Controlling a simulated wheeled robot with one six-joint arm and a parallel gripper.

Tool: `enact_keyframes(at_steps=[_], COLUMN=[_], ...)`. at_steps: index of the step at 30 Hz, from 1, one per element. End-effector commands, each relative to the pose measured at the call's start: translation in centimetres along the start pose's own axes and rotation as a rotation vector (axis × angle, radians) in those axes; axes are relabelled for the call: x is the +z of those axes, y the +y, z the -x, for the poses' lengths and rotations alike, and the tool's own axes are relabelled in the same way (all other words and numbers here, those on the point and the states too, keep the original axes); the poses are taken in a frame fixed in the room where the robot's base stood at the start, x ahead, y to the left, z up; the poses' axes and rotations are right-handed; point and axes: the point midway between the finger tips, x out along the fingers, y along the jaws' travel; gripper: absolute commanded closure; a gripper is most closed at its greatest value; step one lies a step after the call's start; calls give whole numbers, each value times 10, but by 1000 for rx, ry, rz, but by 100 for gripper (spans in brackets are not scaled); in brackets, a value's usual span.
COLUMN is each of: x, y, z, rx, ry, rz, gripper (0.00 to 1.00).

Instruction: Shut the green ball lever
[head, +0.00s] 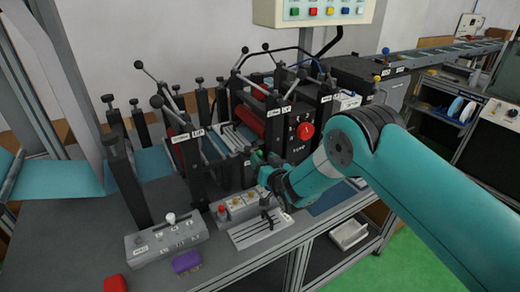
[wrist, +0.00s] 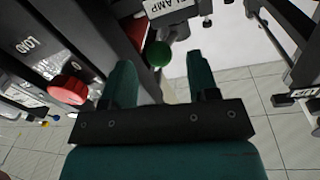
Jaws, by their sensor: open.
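The green ball (wrist: 158,54) of the lever shows in the wrist view, just ahead of and between my fingertips, nearer the left finger. It lies close under a white label that reads CLAMP (wrist: 165,6). Most of the lever's arm is hidden, and I cannot tell the lever's angle. My gripper (wrist: 160,64) is open, with its two teal fingers apart and nothing clearly held between them.
A red knob (wrist: 68,90) is left of my gripper in the wrist view, on the dark panel, also in the head view (head: 305,131). Black-ball levers (head: 157,101) stand left on the machine. A grey button box (head: 236,207) sits below my gripper.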

Motion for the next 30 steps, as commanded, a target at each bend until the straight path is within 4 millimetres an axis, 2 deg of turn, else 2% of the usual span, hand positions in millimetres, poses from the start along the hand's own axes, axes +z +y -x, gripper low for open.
enact_keyframes(at_steps=[6, 17, 18, 24, 30], x=[0, 0, 0, 0, 1], y=[0, 0, 0, 0, 0], z=[-21, -26, -26, -26, -26], rx=[1, 0, 0, 0, 4], ry=[1, 0, 0, 0, 1], rz=[-1, -1, -1, -1, 1], gripper=[46, 46, 48, 94, 94])
